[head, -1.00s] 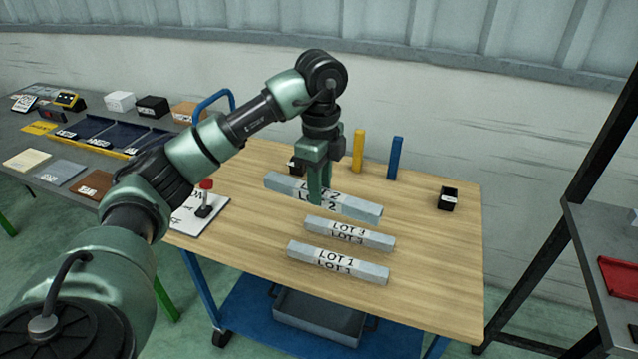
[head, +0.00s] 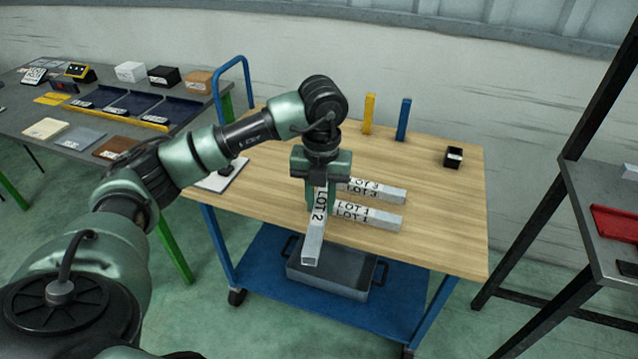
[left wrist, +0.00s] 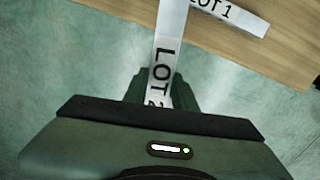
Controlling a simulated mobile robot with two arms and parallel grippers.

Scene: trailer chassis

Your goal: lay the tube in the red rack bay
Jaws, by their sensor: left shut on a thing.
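My left gripper (head: 320,196) is shut on the grey square tube marked LOT 2 (head: 313,240). The tube points toward the camera, its near end beyond the front edge of the trolley top. In the left wrist view the LOT 2 tube (left wrist: 168,45) runs up from between the fingers (left wrist: 160,95). Tubes LOT 3 (head: 385,192) and LOT 1 (head: 380,217) lie on the wooden top, their left ends hidden behind my gripper and the held tube. A red bay (head: 615,224) shows on the grey rack shelf at the right, cut by the picture edge. My right gripper is not in view.
Yellow (head: 369,114) and blue (head: 403,120) posts and a small black box (head: 453,157) stand on the trolley top (head: 440,220). A grey bin (head: 330,275) sits on its lower shelf. A dark rack post (head: 545,200) stands between trolley and rack shelf.

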